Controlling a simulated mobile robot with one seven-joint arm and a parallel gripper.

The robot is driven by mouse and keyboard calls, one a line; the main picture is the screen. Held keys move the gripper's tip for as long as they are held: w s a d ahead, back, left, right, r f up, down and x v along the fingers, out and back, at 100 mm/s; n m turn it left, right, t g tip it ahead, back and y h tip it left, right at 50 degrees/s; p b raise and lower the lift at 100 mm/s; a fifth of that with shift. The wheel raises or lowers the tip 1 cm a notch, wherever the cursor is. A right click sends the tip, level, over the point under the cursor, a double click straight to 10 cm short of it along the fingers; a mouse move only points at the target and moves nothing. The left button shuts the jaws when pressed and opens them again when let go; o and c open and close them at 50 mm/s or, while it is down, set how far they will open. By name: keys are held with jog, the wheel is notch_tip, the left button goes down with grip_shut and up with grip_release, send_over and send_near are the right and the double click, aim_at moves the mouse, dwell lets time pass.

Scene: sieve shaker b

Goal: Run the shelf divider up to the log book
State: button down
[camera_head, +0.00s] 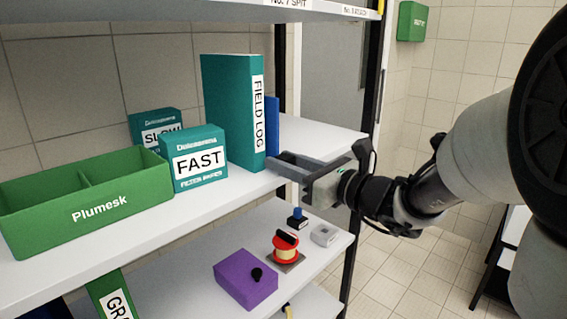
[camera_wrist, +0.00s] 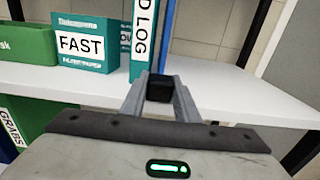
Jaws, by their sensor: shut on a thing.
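The log book is a teal upright binder (camera_head: 228,112) labelled FIELD LOG, standing on the middle shelf; part of its spine shows in the wrist view (camera_wrist: 143,35). The shelf divider, a thin blue upright panel (camera_head: 272,125), stands just right of it, partly hidden behind it. Its narrow edge shows in the wrist view (camera_wrist: 163,30). My gripper (camera_head: 279,163) is at the divider's low front edge, shut on it, with a dark block between the fingers in the wrist view (camera_wrist: 160,80). I cannot tell whether divider and book touch.
Left of the book stand a teal FAST box (camera_head: 200,165), a SLOW box (camera_head: 155,122) behind it, and a green Plumesk bin (camera_head: 90,215). The shelf right of the divider (camera_head: 320,140) is bare. A lower shelf holds a purple box (camera_head: 246,278) and small items.

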jog(key=c, duration=1.4)
grip_release()
jog(key=shift+o, duration=0.2)
jog(key=p+v, duration=0.1)
jog(key=v, duration=1.6)
jog(key=shift+s+d, duration=0.2)
jog(key=shift+r, duration=0.1)
